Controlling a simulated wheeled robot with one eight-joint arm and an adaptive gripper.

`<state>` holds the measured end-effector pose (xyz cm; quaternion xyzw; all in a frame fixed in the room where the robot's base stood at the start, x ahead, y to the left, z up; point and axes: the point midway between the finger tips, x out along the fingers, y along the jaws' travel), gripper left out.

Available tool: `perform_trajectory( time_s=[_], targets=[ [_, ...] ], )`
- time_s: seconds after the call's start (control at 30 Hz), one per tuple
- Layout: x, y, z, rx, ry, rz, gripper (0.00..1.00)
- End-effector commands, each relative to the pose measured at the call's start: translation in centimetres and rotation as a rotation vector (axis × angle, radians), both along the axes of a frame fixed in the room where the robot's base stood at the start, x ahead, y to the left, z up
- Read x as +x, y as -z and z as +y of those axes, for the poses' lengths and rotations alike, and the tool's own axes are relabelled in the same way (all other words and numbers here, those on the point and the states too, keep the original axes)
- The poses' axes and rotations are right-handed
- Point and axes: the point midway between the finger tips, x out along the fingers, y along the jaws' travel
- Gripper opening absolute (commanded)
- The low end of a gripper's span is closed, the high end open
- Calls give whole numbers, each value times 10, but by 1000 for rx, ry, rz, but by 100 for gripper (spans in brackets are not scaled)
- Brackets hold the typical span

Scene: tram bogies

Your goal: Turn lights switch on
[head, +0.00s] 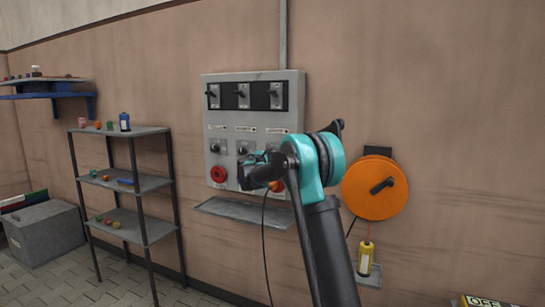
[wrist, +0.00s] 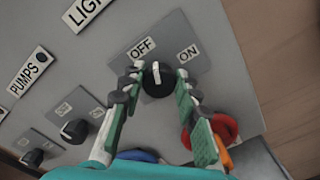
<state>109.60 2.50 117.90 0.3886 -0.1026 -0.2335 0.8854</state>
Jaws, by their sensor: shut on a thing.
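The lights switch (wrist: 157,80) is a round black knob with a white pointer line in the wrist view. Its plate has an OFF label (wrist: 140,47) at upper left and an ON label (wrist: 187,52) at upper right. The pointer is nearly upright in the picture, leaning slightly towards OFF. A partly cut-off sign starting "LIGH" (wrist: 85,12) is above it. My gripper (wrist: 160,76) is shut on the knob, one green-and-grey finger on each side. In the head view my gripper (head: 258,168) is at the lower right of the grey control panel (head: 230,97), hiding the knob.
Similar knobs, one under a PUMPS sign (wrist: 28,72), sit to the left. A red button (wrist: 225,128) is close by my right finger. A ledge (head: 235,211) juts below the panel. An orange reel (head: 368,201) hangs to the right and a shelf (head: 140,182) stands left.

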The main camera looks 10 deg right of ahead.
Motion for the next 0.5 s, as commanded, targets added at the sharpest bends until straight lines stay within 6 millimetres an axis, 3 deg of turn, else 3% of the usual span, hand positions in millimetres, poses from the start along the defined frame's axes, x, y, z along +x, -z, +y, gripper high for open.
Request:
perform_trajectory(
  time_s=[0.5],
  targets=[
    [-1,3,-1,428,1,-242,3]
  ],
)
